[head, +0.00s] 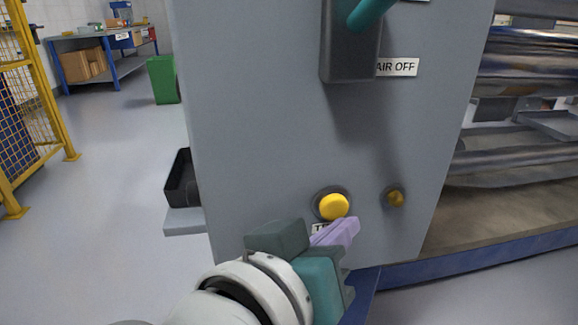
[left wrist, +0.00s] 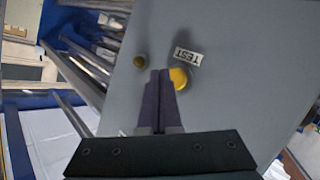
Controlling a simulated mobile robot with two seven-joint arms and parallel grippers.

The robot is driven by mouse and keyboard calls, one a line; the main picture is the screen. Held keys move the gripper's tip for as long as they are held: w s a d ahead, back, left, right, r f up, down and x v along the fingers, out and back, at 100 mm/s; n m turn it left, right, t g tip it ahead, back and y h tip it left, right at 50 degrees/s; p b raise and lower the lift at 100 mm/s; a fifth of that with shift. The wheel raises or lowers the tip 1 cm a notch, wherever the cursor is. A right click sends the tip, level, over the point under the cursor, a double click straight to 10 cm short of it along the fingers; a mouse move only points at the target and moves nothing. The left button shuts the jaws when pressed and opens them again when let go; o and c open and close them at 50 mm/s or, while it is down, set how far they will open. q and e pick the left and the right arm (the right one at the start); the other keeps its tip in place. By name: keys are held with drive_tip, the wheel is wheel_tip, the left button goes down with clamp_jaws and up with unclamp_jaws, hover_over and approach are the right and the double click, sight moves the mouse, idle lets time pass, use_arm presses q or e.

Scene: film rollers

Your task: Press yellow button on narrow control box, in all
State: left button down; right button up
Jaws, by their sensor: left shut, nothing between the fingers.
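The narrow control box (head: 270,130) is a tall grey panel in the middle of the head view. A round yellow button (head: 333,206) in a dark ring sits low on its face, with a small label partly hidden beneath it. My left gripper (head: 350,226) is shut and empty, its purple fingers just below and right of the button. In the left wrist view the fingertips (left wrist: 160,74) are beside the yellow button (left wrist: 179,78), near a label reading TEST (left wrist: 187,57). I cannot tell whether they touch the panel. My right gripper is not in view.
A small brass knob (head: 394,197) sits right of the button. Above is a dark switch housing (head: 349,55) with a teal handle and an AIR OFF label (head: 397,67). Metal rollers (head: 525,60) stand at right. A black tray (head: 180,178) is at the box's left side.

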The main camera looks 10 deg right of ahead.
use_arm(q)
drive_tip(key=shift+w, duration=0.15)
idle(0.3)
drive_tip(key=shift+w, duration=0.3)
drive_tip(key=shift+w, duration=0.45)
idle(0.6)
idle(0.4)
drive_tip(key=shift+s+p, duration=0.65)
drive_tip(key=shift+s, duration=0.2)
